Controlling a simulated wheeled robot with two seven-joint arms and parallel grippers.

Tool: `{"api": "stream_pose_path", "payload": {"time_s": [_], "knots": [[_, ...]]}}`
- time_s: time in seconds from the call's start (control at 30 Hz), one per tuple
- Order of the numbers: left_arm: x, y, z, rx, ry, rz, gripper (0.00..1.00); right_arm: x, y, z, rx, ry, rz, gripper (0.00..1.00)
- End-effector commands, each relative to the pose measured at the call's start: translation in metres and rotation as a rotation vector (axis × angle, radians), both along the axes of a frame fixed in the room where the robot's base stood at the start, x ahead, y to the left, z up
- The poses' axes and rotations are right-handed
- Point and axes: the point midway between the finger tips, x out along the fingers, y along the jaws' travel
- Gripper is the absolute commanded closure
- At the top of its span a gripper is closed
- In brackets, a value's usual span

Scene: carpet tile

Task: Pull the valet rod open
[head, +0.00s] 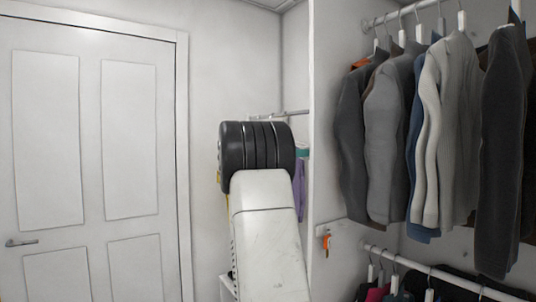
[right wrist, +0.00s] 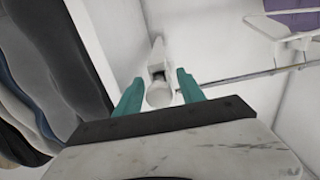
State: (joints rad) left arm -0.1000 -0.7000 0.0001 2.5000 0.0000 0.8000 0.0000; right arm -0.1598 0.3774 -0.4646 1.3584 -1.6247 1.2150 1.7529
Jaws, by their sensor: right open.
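The valet rod (right wrist: 159,94) shows in the right wrist view as a short pale rod with a round end, below a small bracket on the white wall panel. My right gripper (right wrist: 160,87) is open, with one teal finger on each side of the rod's end in the picture. I see a gap on both sides; I cannot tell how deep the end sits between the fingers. In the head view my right gripper (head: 302,153) is mostly behind my own arm, with a bit of teal showing, and the valet rod is hidden. My left gripper is not in view.
Jackets (head: 385,130) hang from an upper rail at the right, with more clothes (head: 440,285) on a lower rail. A white upright panel (head: 340,180) stands between them and my arm. A thin rail (right wrist: 235,77) runs beside the right finger. A white door (head: 90,150) is at left.

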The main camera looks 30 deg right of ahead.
Motion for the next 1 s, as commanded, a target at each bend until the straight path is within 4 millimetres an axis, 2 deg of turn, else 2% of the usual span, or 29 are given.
{"api": "stream_pose_path", "payload": {"time_s": [0.2, 0.43, 1.0], "knots": [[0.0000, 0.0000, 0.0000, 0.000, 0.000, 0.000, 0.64, -0.0001, -0.0004, -0.0001, 0.000, 0.000, 0.000, 0.53], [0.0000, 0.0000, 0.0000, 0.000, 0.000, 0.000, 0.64, -0.0001, -0.0002, 0.0000, 0.000, 0.000, 0.000, 0.99], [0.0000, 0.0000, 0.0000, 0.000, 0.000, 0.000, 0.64, -0.0001, -0.0001, 0.0000, 0.000, 0.000, 0.000, 1.00]]}}
